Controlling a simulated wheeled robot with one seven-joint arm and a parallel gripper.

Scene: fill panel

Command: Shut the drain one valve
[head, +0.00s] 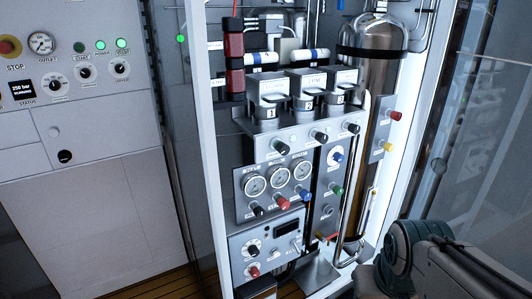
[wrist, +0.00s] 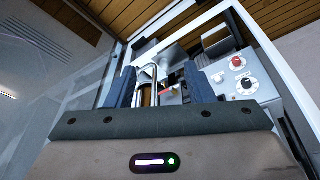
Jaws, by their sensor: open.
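The fill panel (head: 290,140) stands inside a white-framed cabinet, with several coloured knobs and levers. No label that I can read says drain one, so I cannot tell which is that valve. Low on the panel are a red lever (head: 326,237) and, right of it, a yellow-tipped part (head: 373,194) by the metal pipes. My gripper (wrist: 165,88) is open in the wrist view, its two blue fingers apart at left and right. Bent metal pipes (wrist: 154,72) and a small red part (wrist: 164,92) show beyond and between the fingers. I see nothing held.
A tall metal cylinder (head: 365,70) stands at the panel's right side, with a red knob (head: 396,116) and a yellow knob (head: 386,147) beside it. A white cabinet post (head: 205,130) is at left. Glass (head: 485,150) is at right. A grey control cabinet (head: 80,190) stands further left.

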